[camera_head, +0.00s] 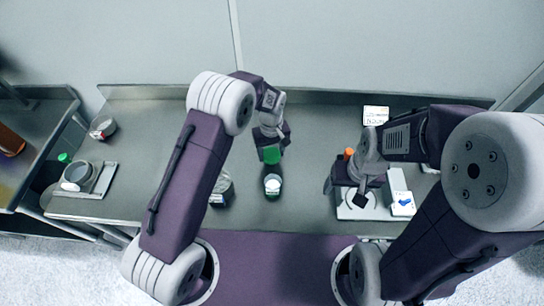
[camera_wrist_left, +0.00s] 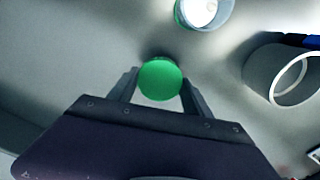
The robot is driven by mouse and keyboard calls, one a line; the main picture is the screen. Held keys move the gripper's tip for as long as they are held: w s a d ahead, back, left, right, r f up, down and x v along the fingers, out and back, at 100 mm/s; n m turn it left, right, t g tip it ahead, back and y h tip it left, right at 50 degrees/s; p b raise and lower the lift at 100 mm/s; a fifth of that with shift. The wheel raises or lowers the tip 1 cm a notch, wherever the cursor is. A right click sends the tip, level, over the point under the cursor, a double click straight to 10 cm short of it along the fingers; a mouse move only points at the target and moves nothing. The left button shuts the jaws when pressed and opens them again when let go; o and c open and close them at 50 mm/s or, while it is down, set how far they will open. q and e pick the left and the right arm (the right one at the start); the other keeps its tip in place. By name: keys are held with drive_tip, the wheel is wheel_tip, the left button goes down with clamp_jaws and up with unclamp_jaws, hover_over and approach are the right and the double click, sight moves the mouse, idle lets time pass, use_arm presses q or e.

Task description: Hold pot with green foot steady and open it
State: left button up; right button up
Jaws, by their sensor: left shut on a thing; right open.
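My left gripper (camera_head: 271,150) is shut on a round green cap-like piece (camera_wrist_left: 160,80), held between its fingertips. In the head view that green piece (camera_head: 271,157) shows just below the fingers. A small pot with a green lower part (camera_head: 272,185) stands on the bench beside it, apart from the fingers. In the left wrist view the pot (camera_wrist_left: 204,12) shows at the top edge, its top open and whitish inside, partly cut off. My right gripper (camera_head: 345,188) is open over the device at the right, partly hidden by its own arm.
A jar (camera_head: 221,188) stands left of the pot in the head view. A white-based device (camera_head: 358,207) with an orange knob (camera_head: 348,153) is at the right.

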sight(271, 154)
use_arm(q)
drive_tip(key=shift+s+f, duration=0.15)
drive_tip(key=shift+f, duration=0.1)
wheel_tip(271, 154, down, 3)
drive_tip(key=shift+r+p, duration=0.1)
drive_tip(key=shift+p, duration=0.45)
drive_tip(key=shift+d+f, duration=0.1)
drive_tip(key=shift+f, duration=0.3)
drive_tip(key=shift+f, duration=0.15)
drive_tip(key=o, duration=1.5)
drive_tip(key=shift+o, duration=0.2)
